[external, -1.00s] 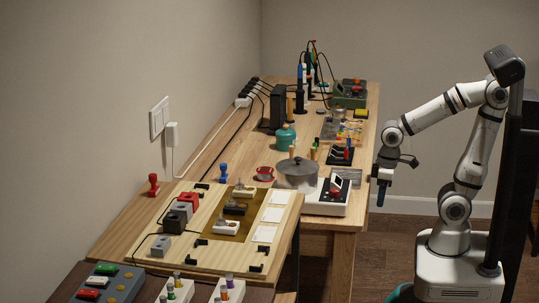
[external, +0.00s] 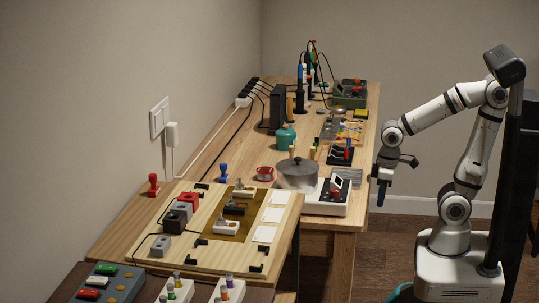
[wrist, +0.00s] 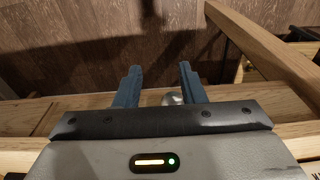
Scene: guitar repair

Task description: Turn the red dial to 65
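A red knob (external: 335,192), which looks like the red dial, sits on a white device (external: 324,207) with a small tilted screen, at the front right of the far workbench in the external view. Its marking is too small to read. My gripper (external: 382,198) hangs fingers down, off the bench's right edge, to the right of the white device and apart from it. In the wrist view my gripper (wrist: 160,66) has its two blue fingers spread apart with nothing held. The red dial does not show in the wrist view.
In the wrist view, a round metallic thing (wrist: 172,98) shows beyond the gripper body, near wooden beams (wrist: 265,45). Open floor (external: 400,240) lies below my gripper.

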